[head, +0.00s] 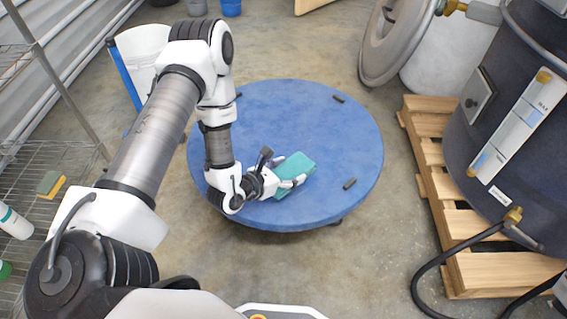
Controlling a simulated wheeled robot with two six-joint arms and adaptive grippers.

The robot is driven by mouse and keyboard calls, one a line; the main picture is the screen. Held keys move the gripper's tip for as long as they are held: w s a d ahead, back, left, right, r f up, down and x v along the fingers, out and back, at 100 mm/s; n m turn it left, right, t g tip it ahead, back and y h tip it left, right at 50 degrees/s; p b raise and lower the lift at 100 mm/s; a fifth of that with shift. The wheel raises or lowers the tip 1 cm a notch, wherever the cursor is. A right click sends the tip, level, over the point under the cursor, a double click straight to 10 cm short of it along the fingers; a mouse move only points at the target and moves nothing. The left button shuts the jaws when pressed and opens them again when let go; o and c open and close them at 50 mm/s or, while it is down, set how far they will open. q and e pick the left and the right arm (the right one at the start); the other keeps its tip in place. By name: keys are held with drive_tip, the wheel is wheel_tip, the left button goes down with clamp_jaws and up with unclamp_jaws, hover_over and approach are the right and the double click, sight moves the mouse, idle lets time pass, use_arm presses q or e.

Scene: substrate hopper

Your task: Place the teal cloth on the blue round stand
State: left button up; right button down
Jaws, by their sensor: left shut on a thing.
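The teal cloth (296,174) looks like a small folded block and is at the fingertips of my left gripper (291,181). My left gripper is shut on its left side. The cloth is over the front middle of the blue round stand (290,115). I cannot tell whether the cloth touches the stand's top or is held just above it. My left arm covers the left part of the stand. My right gripper is not in view.
A dark tank (520,110) stands on a wooden pallet (490,255) at the right, with a black hose in front. A wire shelf (80,160) at the left holds a sponge (50,184) and a bottle (14,222). The stand's right side is bare apart from small black pieces.

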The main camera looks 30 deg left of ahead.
sight(284, 164)
use_arm(q)
drive_tip(key=w+a, duration=0.2)
drive_tip(key=w+a+f+b, duration=0.1)
drive_tip(key=w+a, duration=0.1)
drive_tip(key=shift+a, duration=0.1)
wheel_tip(284, 164, down, 4)
drive_tip(key=b, duration=0.2)
drive_tip(key=shift+r+b, duration=0.25)
drive_tip(key=shift+b, duration=0.15)
drive_tip(key=shift+r, duration=0.2)
drive_tip(key=shift+c, duration=0.5)
drive_tip(key=shift+f, duration=0.1)
drive_tip(key=o, duration=1.2)
drive_tip(key=shift+o, duration=0.2)
